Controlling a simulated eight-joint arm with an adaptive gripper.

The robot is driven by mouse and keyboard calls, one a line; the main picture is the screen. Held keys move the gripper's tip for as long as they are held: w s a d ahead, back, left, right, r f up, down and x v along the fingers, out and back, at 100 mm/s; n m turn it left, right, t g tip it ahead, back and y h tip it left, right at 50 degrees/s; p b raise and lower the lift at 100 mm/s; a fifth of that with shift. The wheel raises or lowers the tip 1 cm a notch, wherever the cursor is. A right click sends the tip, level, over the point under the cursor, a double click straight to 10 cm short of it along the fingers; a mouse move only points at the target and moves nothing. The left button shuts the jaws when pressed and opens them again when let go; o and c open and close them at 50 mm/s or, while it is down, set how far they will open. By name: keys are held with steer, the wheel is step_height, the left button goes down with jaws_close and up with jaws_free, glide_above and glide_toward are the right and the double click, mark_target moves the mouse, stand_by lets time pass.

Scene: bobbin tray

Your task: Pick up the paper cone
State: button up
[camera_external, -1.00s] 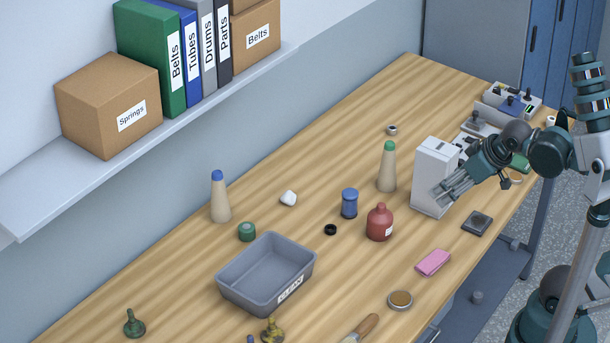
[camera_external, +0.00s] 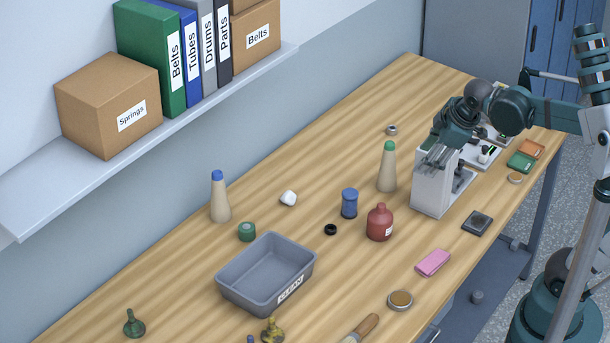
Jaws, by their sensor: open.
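Two tan paper cones stand upright on the wooden bench. One paper cone with a green tip (camera_external: 387,168) stands left of the white machine (camera_external: 434,180). The other paper cone, with a blue tip (camera_external: 219,198), stands further left near the wall. My gripper (camera_external: 430,167) is open and empty. Its fingers point down and to the left, in front of the machine's top in this view, a short way right of the green-tipped cone. I cannot tell whether the fingers touch the machine.
A blue spool (camera_external: 349,203) and a red bottle (camera_external: 379,222) stand near the green-tipped cone. A grey bin (camera_external: 232,293), a green spool (camera_external: 247,231) and a black ring (camera_external: 330,229) lie to the left. A pink pad (camera_external: 433,262) lies in front, with bare bench around it.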

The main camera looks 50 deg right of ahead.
steer(key=w+d+r+n+g+p, duration=0.1)
steer(key=w+d+n+p, duration=0.2)
steer(key=w+n+p, duration=0.15)
steer(key=w+d+n+g+p, duration=0.1)
steer(key=w+d+n+p, duration=0.2)
steer(key=w, duration=0.3)
steer(key=n+g+h+p, duration=0.2)
steer(key=n+p, duration=0.7)
glide_above(388, 145)
step_height(388, 145, down, 5)
steer(key=f, duration=0.5)
steer(key=shift+s+a+f, duration=0.1)
steer(key=shift+a+f, duration=0.05)
steer(key=shift+a, duration=0.25)
steer(key=shift+x, duration=1.25)
steer(key=shift+f, duration=0.1)
steer(key=shift+s+x, duration=0.2)
steer(key=shift+x, duration=1.05)
steer(key=shift+s+x, duration=0.15)
steer(key=shift+x, duration=1.15)
steer(key=shift+w+a, duration=0.1)
steer(key=shift+w, duration=0.05)
